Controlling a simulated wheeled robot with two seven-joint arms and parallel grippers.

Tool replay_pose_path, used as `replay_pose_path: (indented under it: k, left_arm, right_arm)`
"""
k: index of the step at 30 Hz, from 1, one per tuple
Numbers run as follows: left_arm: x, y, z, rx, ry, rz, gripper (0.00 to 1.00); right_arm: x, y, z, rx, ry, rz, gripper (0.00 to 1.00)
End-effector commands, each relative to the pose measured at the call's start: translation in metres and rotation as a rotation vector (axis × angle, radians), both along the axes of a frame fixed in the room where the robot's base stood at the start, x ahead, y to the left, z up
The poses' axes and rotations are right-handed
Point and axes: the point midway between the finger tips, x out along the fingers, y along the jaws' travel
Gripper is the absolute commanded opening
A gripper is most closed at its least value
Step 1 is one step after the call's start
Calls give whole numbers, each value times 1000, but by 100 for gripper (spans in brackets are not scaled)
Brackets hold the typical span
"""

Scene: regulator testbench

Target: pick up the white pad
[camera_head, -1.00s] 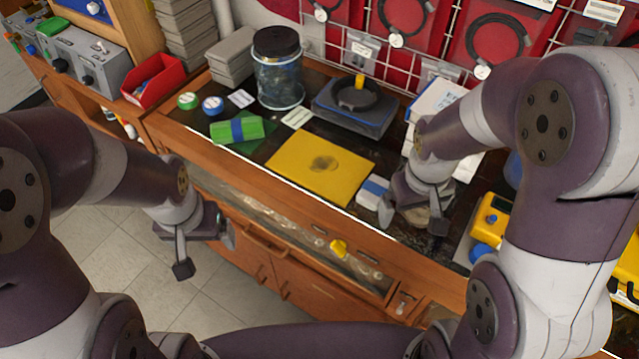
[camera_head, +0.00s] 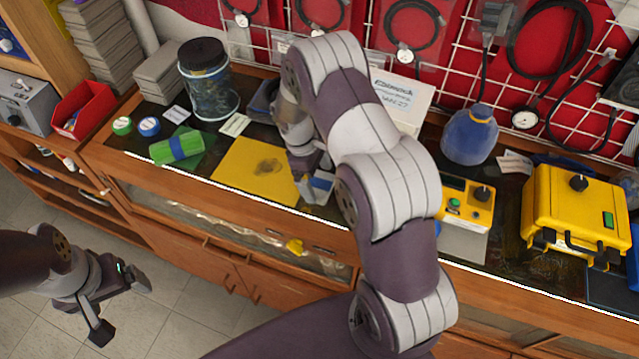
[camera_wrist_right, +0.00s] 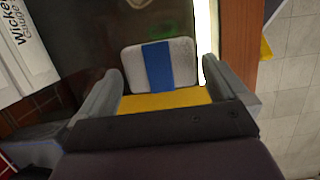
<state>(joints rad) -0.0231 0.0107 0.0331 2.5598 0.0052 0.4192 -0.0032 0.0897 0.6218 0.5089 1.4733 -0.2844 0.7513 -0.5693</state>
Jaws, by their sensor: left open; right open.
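The white pad (camera_head: 321,184) has a blue band across its middle and lies on the dark bench top near the front edge. It is partly hidden by my right arm in the head view. In the right wrist view the pad (camera_wrist_right: 182,61) lies flat ahead of the jaws, its white ends towards either finger. My right gripper (camera_wrist_right: 162,72) is open and empty, its fingertips at either side of the pad's near part. I cannot tell whether they touch it. My left gripper (camera_head: 122,305) is open and empty, low over the floor in front of the bench.
A yellow mat (camera_head: 240,178) lies beside the pad. A white box (camera_head: 403,100) is behind my right arm; a blue bottle (camera_head: 470,137) and yellow case (camera_head: 575,215) are right.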

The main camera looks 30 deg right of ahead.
Motion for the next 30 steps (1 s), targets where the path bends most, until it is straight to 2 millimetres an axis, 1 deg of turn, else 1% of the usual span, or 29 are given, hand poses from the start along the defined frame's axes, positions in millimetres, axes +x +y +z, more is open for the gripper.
replay_pose_path:
  k: [3, 9, 10, 11, 12, 13, 23, 26, 30]
  left_arm:
    - [0, 0, 3, 0, 1, 0, 87]
    - [0, 0, 2, 0, 1, 0, 87]
    - [0, 0, 2, 0, 1, 0, 87]
    - [0, 0, 2, 0, 1, 0, 87]
    - [0, 0, 2, 0, 1, 0, 87]
    - [0, 0, 2, 0, 1, 0, 87]
    - [0, 0, 1, 0, 1, 0, 87]
    - [0, 0, -2, 0, 1, 0, 87]
    - [0, 0, -7, 0, 1, 0, 87]
  right_arm:
    - [-2, -2, -11, 1, -2, -2, 100]
    - [-2, -2, -13, 1, -3, -1, 100]
    - [-2, -2, -13, 1, -3, -1, 94]
    - [-2, -2, -13, 1, -3, -1, 84]
    - [-2, -2, -13, 2, -4, -1, 71]
    - [-2, -2, -13, 2, -4, -1, 61]
    - [-2, -2, -11, 1, -4, 0, 60]
    - [-1, -2, -3, 0, -5, 0, 60]
    - [-1, -2, 17, 0, -7, -2, 60]
